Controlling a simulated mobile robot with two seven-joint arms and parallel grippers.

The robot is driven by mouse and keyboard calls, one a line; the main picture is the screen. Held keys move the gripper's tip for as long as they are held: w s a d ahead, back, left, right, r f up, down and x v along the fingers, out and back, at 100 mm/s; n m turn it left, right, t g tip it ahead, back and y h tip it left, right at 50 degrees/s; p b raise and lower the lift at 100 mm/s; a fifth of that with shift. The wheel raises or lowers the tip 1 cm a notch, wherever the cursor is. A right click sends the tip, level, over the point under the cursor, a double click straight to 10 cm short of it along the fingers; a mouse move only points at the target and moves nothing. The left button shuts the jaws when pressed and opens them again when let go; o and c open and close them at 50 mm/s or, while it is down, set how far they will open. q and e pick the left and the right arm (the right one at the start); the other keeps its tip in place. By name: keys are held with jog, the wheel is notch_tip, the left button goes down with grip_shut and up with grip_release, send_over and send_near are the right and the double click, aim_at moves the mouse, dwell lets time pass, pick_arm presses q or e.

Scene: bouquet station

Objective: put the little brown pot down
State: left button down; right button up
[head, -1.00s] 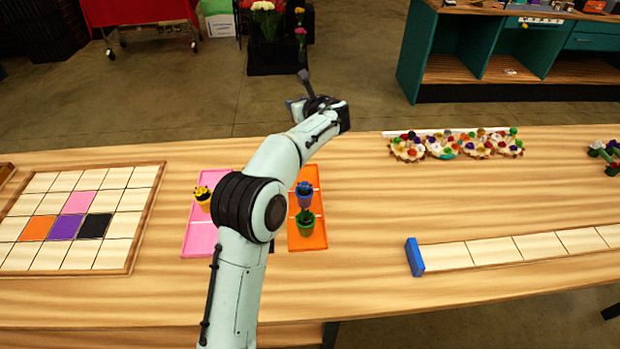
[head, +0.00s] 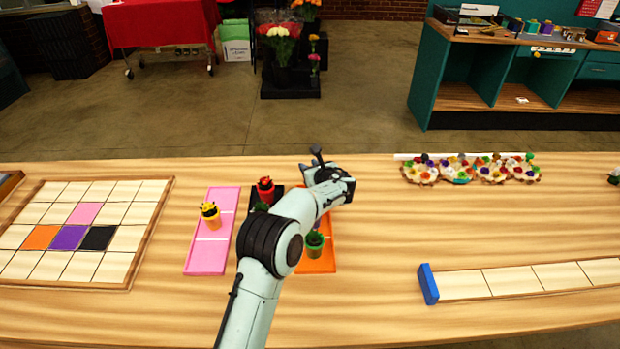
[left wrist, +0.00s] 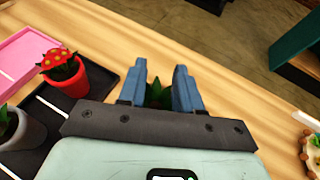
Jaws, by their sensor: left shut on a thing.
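My left gripper (head: 312,172) is over the far end of the orange tray (head: 318,268) in the head view. In the left wrist view its blue fingers (left wrist: 166,84) are close around a plant with green leaves (left wrist: 155,92). The little brown pot below these leaves is hidden by the gripper, and its contact with the table cannot be told. A black tray (left wrist: 103,82) lies to the left, with a red pot (left wrist: 70,80) and a grey pot (left wrist: 22,132) on it. The right gripper is out of view.
A tiled board (head: 130,255) lies left, flower-topped rounds (head: 455,172) lie right.

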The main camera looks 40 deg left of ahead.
pick_arm(q)
jog(key=shift+f, duration=1.9)
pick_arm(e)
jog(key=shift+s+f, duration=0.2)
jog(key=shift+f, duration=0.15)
pick_arm(q)
jog(key=c, duration=1.2)
grip_release()
jog(key=shift+f, duration=0.25)
jog(key=o, duration=0.4)
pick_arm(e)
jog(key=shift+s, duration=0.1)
pick_arm(q)
jog(key=shift+r, duration=0.25)
jog(key=shift+s+d+r, duration=0.1)
jog(key=shift+s+d, duration=0.05)
jog(key=shift+d, duration=0.15)
jog(key=b+v, duration=0.2)
jog(key=v, duration=0.9)
jog(key=shift+s+d+r, duration=0.1)
jog(key=shift+d, duration=0.05)
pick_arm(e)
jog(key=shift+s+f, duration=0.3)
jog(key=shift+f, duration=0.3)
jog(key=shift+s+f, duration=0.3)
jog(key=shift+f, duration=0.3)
